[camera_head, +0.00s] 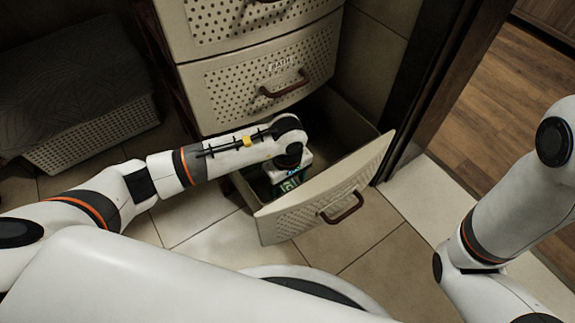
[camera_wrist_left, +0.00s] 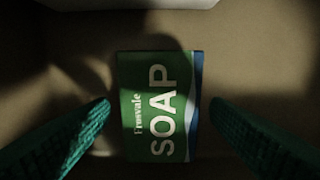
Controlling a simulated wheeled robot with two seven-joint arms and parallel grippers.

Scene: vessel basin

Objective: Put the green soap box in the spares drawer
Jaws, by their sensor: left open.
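The green soap box (camera_wrist_left: 158,105), with white SOAP lettering and a blue and white edge, lies flat on a tan surface in the left wrist view. My left gripper (camera_head: 286,182) reaches down into the open bottom drawer (camera_head: 322,195) in the head view. Its teal fingers are open, one on each side of the box, with a gap on both sides. In the head view the arm and drawer front hide most of the box. My right gripper is out of view; only its arm shows at the right.
Closed perforated drawers (camera_head: 258,84) with brown handles stand above the open one. A perforated basket (camera_head: 95,133) with a dark lid stands at the left. A dark door frame (camera_head: 440,85) rises right of the drawers. Tiled floor (camera_head: 385,250) in front is clear.

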